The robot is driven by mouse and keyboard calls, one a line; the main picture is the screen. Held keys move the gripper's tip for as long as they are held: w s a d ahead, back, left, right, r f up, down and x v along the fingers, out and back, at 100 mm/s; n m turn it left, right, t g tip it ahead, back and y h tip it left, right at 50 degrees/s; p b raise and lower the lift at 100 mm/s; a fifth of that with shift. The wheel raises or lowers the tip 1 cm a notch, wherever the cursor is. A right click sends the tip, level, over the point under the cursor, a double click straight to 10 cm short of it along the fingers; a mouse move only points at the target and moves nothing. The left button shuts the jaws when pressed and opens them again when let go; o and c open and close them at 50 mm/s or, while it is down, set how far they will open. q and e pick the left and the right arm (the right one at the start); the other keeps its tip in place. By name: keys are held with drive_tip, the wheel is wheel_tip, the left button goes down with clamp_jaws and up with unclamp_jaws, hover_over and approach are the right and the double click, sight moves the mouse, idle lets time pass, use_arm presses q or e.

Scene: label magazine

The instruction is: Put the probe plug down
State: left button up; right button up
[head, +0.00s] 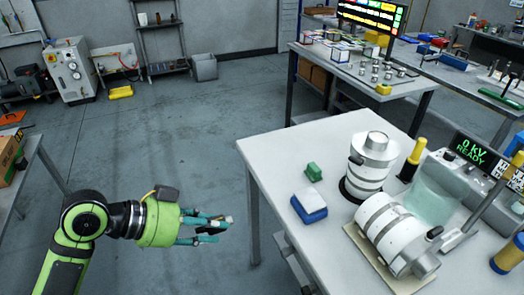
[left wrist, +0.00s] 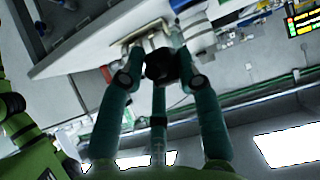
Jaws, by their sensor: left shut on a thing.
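My left gripper (head: 215,228) is in the lower left of the head view, over open floor to the left of the white-topped table (head: 270,150). Its teal fingers are shut on a small dark piece, which I take to be the probe plug (head: 208,232). In the left wrist view the dark, roundish plug (left wrist: 160,66) sits between the fingertips (left wrist: 163,72), with a pale part beyond it. The fingers hide some of it. The held plug appears clear of the table. My right gripper is not in view.
On the table are a green block (head: 314,171), a blue-and-white box (head: 309,206), an upright white cylinder (head: 370,165), a lying one (head: 395,230) and a "0 kV READY" unit (head: 470,151). The near-left tabletop is bare. A second table (head: 350,70) stands behind.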

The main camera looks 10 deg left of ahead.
use_arm(q)
drive_tip(key=shift+d, duration=0.1)
drive_tip(key=s+d+r+m+g+h, duration=0.1)
drive_tip(key=d+r+m+g, duration=0.25)
drive_tip(key=d, duration=0.25)
drive_tip(key=s+d+r+m+g+h, duration=0.1)
drive_tip(key=d+r+m+g, duration=0.25)
drive_tip(key=d+m, duration=0.2)
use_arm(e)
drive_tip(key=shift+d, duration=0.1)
use_arm(q)
drive_tip(key=w+d+f+m+g+y, duration=0.1)
drive_tip(key=w+d+f+m+g, duration=0.2)
drive_tip(key=d+f+g, duration=0.1)
drive_tip(key=shift+w+d+f+m+g, duration=0.3)
drive_tip(key=shift+w+f+m, duration=0.1)
drive_tip(key=shift+f, duration=0.2)
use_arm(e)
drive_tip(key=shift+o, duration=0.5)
